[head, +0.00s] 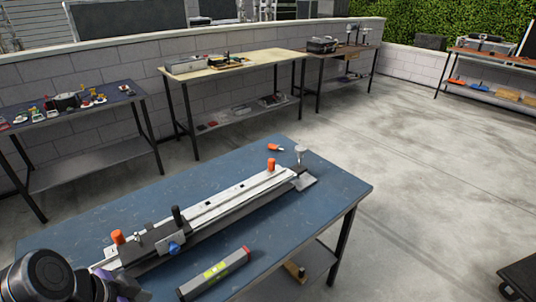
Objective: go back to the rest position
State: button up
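Part of my own arm, a dark rounded joint, shows at the lower left corner of the head view. My gripper's fingers do not show, so I cannot see whether it holds anything. A blue-topped table (318,206) stands in front of me. On it a long grey-and-white rail device (207,214) runs diagonally, with an orange knob (118,237) near its left end and another (270,165) near its right end. A dark carriage with a black knob and a blue knob (174,248) sits on the rail's left part. My arm's parts are close to the rail's near left end.
A grey bar with a yellow-green label (214,273) lies at the table's front. A small orange-handled item (275,147) lies behind the rail. Several workbenches line the block wall (120,72). Concrete floor (440,190) is open to the right. A dark object (520,277) stands at the lower right edge.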

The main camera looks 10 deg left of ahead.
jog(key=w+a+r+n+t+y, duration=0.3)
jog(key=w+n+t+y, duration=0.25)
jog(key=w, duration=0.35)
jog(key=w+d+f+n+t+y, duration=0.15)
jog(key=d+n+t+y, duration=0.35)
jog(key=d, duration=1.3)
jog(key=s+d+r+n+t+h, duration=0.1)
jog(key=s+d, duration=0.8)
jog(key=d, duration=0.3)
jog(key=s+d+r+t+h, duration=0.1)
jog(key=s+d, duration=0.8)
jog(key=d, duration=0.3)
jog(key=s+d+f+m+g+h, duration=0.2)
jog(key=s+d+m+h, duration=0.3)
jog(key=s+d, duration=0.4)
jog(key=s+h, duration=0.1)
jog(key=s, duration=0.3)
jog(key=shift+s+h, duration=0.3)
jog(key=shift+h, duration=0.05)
